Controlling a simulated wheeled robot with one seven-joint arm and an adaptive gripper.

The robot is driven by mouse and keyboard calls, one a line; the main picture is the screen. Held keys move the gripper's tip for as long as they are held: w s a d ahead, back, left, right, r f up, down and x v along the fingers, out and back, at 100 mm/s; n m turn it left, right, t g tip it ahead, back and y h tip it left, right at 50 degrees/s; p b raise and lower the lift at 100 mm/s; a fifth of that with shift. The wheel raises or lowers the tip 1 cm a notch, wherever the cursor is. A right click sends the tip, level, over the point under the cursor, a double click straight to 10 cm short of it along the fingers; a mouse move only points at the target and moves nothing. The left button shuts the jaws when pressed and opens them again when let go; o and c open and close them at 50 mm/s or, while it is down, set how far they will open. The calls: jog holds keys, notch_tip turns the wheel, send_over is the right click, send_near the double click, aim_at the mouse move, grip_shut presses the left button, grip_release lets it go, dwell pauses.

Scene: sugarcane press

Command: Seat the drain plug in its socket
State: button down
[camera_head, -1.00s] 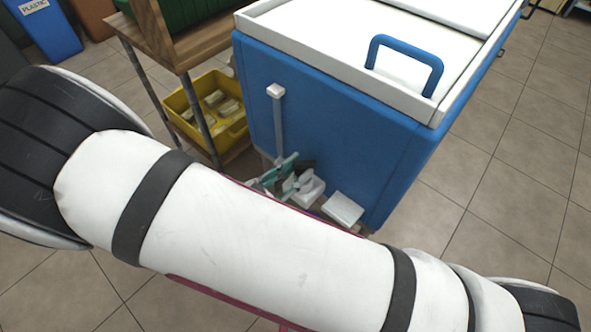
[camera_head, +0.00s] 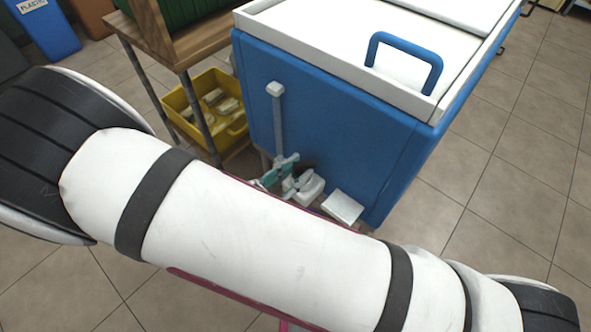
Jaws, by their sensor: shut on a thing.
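My gripper (camera_head: 284,176), with teal and grey parts, shows small beyond my white arm, low against the front of the blue chest. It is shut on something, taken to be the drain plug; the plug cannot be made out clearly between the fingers. A dark patch lies just behind the fingers on the chest's lower front. The socket cannot be told apart there, nor whether the plug touches it. My arm hides the area below the gripper.
The blue chest (camera_head: 330,130) has a white lid and a blue handle (camera_head: 405,62). A pale upright bar (camera_head: 278,120) runs down its front. A white block (camera_head: 343,207) sits low at right. A yellow crate (camera_head: 237,128) stands under a wooden table at left. Tiled floor is open at right.

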jog(key=shift+f+b, duration=0.35)
jog(key=shift+f, duration=0.25)
jog(key=c, duration=1.6)
grip_release()
jog(key=v, duration=1.1)
